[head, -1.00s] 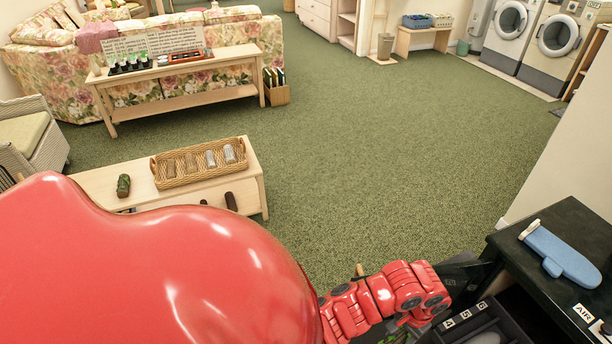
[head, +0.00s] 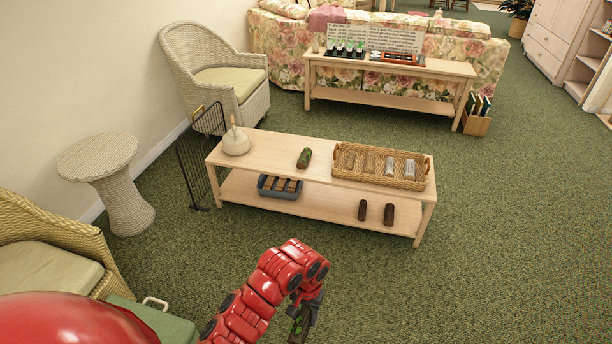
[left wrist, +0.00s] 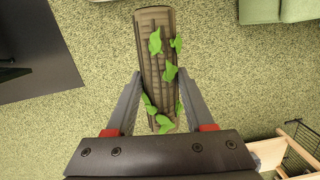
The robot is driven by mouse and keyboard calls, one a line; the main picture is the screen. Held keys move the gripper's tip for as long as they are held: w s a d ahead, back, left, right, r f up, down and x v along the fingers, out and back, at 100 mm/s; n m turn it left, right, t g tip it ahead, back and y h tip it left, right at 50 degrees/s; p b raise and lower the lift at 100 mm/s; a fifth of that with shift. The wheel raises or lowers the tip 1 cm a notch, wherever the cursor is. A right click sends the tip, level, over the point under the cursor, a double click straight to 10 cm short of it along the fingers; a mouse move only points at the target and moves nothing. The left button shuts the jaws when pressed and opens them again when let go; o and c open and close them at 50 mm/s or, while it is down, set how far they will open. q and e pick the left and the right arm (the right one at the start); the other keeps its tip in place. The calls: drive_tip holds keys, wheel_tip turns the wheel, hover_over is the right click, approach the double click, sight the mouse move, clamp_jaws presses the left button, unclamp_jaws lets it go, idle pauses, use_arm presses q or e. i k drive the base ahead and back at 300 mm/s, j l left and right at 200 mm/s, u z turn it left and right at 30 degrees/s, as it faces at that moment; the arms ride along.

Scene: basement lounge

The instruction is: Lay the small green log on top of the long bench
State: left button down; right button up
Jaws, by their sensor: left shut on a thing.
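My left gripper (head: 308,312) is shut on a small log (left wrist: 155,65) with a brown ridged surface and green leaves. In the left wrist view the log lies lengthwise between the fingers (left wrist: 158,105), above the carpet. The long bench (head: 255,150) is pale wood with a lower shelf, standing beyond the gripper. My right gripper is not in view.
A pale vase (head: 236,142) stands at the bench's left end. A grey-blue bin (head: 263,190) and two dark logs (head: 389,213) are on its lower shelf. A black mesh screen (head: 190,165) stands at its left. Carpet (head: 470,270) is clear in front and right.

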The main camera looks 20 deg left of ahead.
sight(278, 157)
drive_tip(key=i+j+u, duration=0.15)
drive_tip(key=i, duration=0.5)
drive_tip(key=i+u, duration=0.2)
drive_tip(key=i, duration=0.5)
drive_tip(key=i+u, duration=1.05)
drive_tip(key=i+j+u, duration=0.15)
drive_tip(key=i+u, duration=0.15)
drive_tip(key=u, duration=0.15)
drive_tip(key=i+j+u, duration=0.1)
drive_tip(key=i+u, duration=0.2)
drive_tip(key=u, duration=0.15)
drive_tip(key=i+u, duration=0.3)
drive_tip(key=u, duration=0.15)
drive_tip(key=i+z, duration=0.15)
drive_tip(key=z, duration=0.25)
drive_tip(key=i+z, duration=0.1)
drive_tip(key=z, duration=0.3)
drive_tip(key=i+j+z, duration=0.1)
drive_tip(key=z, duration=0.3)
drive_tip(key=i+j+z, duration=0.1)
drive_tip(key=z, duration=1.2)
